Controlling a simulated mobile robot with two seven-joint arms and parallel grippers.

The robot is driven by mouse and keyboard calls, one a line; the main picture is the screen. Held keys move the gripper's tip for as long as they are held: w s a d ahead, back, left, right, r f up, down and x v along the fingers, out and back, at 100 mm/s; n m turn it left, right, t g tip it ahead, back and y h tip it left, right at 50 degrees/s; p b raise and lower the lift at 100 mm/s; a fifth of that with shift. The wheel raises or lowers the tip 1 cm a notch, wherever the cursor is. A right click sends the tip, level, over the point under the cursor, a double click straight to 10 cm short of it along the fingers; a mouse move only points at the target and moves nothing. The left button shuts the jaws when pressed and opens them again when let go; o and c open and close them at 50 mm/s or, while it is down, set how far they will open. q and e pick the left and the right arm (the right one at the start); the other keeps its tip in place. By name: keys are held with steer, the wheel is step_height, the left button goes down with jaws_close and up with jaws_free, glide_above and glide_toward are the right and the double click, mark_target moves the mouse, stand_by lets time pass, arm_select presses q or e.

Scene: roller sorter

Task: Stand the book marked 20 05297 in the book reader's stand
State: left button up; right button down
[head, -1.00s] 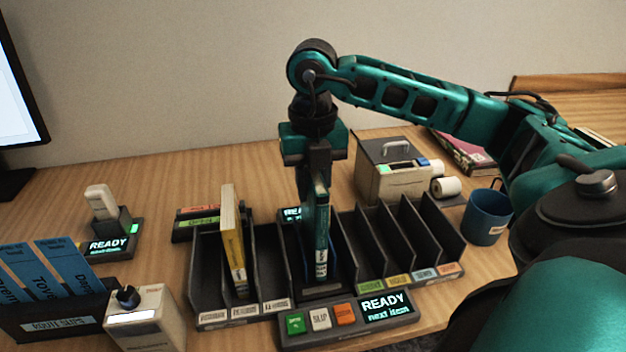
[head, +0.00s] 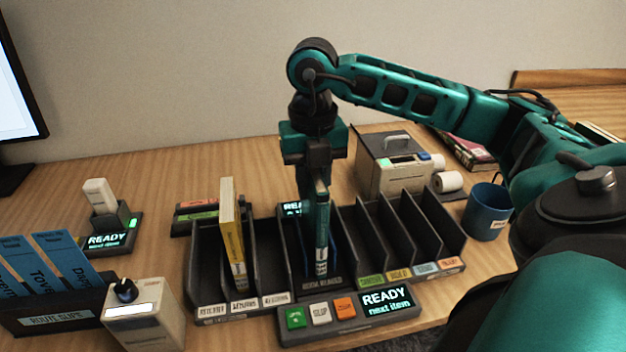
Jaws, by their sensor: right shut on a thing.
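A thin teal book (head: 321,235) with a white spine label stands upright in the middle slot of the dark rack. That slot's front edge reads as the book reader (head: 321,283). The number on the spine is too small to read. My right gripper (head: 318,180) points down and is shut on the top of the teal book. I cannot tell whether the book's lower edge touches the slot floor. My left gripper is not in view.
A yellow book (head: 232,235) stands in a left slot of the rack. The right slots (head: 408,235) are empty. A button panel (head: 350,309) reading READY is in front. A label printer (head: 392,170), blue mug (head: 487,212), scanner (head: 100,205) and route slips box (head: 55,315) stand around it.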

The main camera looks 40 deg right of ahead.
steer(key=c, duration=0.8)
jaws_free()
steer(key=shift+c, duration=0.2)
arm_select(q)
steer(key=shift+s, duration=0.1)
arm_select(e)
step_height(320, 180, up, 12)
steer(key=p, duration=0.3)
steer(key=shift+f+p, duration=0.1)
steer(key=shift+p, duration=0.25)
steer(key=shift+r, duration=0.35)
steer(key=shift+r+p, duration=0.25)
steer(key=shift+p, duration=0.05)
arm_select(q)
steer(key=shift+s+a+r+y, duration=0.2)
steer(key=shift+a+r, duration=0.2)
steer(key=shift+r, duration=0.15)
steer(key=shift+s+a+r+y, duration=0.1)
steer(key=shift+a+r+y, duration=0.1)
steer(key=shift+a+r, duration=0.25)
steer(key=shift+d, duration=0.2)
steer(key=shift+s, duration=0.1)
